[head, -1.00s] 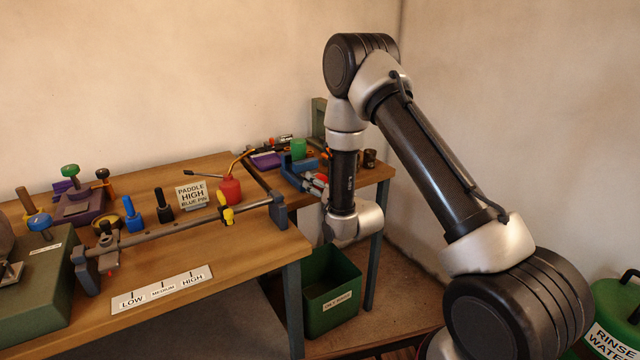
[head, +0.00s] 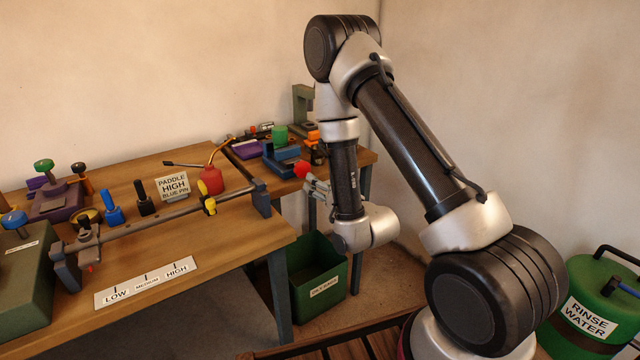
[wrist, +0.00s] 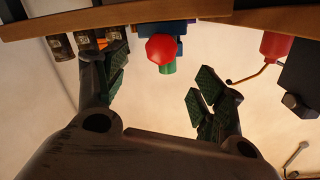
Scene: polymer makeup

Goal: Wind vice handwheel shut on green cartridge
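The blue vice (head: 284,160) stands near the front edge of the far bench. The green cartridge (head: 280,134) stands upright at it; whether the jaws touch it I cannot tell. The red handwheel (head: 302,170) sticks out of the vice towards my gripper (head: 312,187). In the wrist view, which looks upside down, the handwheel (wrist: 160,48) lies beyond and between my spread fingertips (wrist: 155,92). My gripper is open and empty, apart from the handwheel. A little of the green cartridge (wrist: 168,68) shows behind the wheel.
A red oil can (head: 211,180) with a long spout stands on the near bench (head: 200,245). A green bin (head: 318,280) stands below on the floor. A rinse water drum (head: 590,310) is at the right.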

